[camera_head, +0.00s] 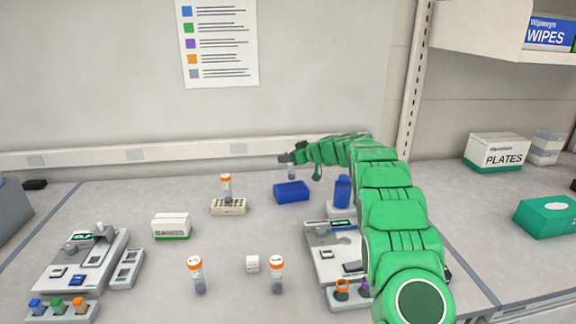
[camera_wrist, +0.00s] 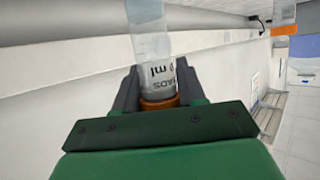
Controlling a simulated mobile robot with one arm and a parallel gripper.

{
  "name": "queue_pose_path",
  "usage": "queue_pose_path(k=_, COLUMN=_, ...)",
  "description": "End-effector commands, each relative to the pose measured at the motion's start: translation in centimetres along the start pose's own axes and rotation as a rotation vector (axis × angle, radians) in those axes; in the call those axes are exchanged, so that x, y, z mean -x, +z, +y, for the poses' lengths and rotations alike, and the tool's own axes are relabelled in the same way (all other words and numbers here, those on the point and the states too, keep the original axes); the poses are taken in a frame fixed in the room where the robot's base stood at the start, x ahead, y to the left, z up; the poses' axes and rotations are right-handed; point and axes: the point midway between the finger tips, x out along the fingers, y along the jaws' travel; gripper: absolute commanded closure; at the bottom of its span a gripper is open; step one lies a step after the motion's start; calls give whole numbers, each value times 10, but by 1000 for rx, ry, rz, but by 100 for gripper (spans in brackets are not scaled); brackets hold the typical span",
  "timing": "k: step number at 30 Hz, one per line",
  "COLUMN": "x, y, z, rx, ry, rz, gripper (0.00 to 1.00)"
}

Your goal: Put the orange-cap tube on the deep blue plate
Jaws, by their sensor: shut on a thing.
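My gripper (camera_head: 289,158) is at the far end of my outstretched green arm, above the deep blue plate (camera_head: 291,192) on the bench. It is shut on an orange-cap tube (camera_wrist: 157,72), gripped near its orange cap (camera_wrist: 160,103) in the wrist view; the label is partly readable. In the head view the clear body of the held tube (camera_head: 292,173) hangs below the jaws, just above or at the plate; I cannot tell if they touch. Its cap is hidden there by my gripper.
Another orange-cap tube (camera_head: 227,185) stands in a cream rack (camera_head: 228,208) left of the plate. Two more (camera_head: 196,272) (camera_head: 277,272) stand in front. A blue bottle (camera_head: 342,190) stands close right of the plate, beside my arm. A box (camera_head: 171,228) and devices (camera_head: 78,262) are left.

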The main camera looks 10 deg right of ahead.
Motion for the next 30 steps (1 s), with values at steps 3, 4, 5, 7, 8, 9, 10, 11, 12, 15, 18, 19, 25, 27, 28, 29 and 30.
queue_pose_path(k=3, x=-5, y=8, z=1, rx=-3, ry=-1, rz=-1, gripper=88)
queue_pose_path(k=4, x=-6, y=12, z=1, rx=-3, ry=-1, rz=0, gripper=88)
queue_pose_path(k=5, x=-8, y=15, z=1, rx=-3, ry=0, rz=0, gripper=88)
queue_pose_path(k=7, x=-11, y=23, z=1, rx=-2, ry=-1, rz=0, gripper=88)
queue_pose_path(k=8, x=-13, y=25, z=1, rx=-1, ry=-1, rz=0, gripper=88)
queue_pose_path(k=9, x=-14, y=28, z=1, rx=-1, ry=-1, rz=0, gripper=88)
queue_pose_path(k=10, x=-14, y=29, z=1, rx=-1, ry=-1, rz=0, gripper=88)
queue_pose_path(k=11, x=-14, y=30, z=1, rx=0, ry=0, rz=0, gripper=88)
queue_pose_path(k=12, x=-14, y=30, z=1, rx=1, ry=0, rz=0, gripper=88)
queue_pose_path(k=15, x=-14, y=30, z=1, rx=1, ry=0, rz=0, gripper=88)
queue_pose_path(k=18, x=-14, y=30, z=1, rx=0, ry=0, rz=0, gripper=88)
queue_pose_path(k=19, x=-14, y=30, z=1, rx=0, ry=0, rz=0, gripper=88)
queue_pose_path(k=25, x=-15, y=32, z=1, rx=0, ry=0, rz=0, gripper=45)
queue_pose_path(k=27, x=-15, y=32, z=1, rx=0, ry=0, rz=0, gripper=35)
queue_pose_path(k=28, x=-15, y=32, z=1, rx=0, ry=0, rz=0, gripper=35)
queue_pose_path(k=29, x=-15, y=32, z=1, rx=0, ry=0, rz=0, gripper=35)
queue_pose_path(k=30, x=-15, y=32, z=1, rx=0, ry=0, rz=0, gripper=35)
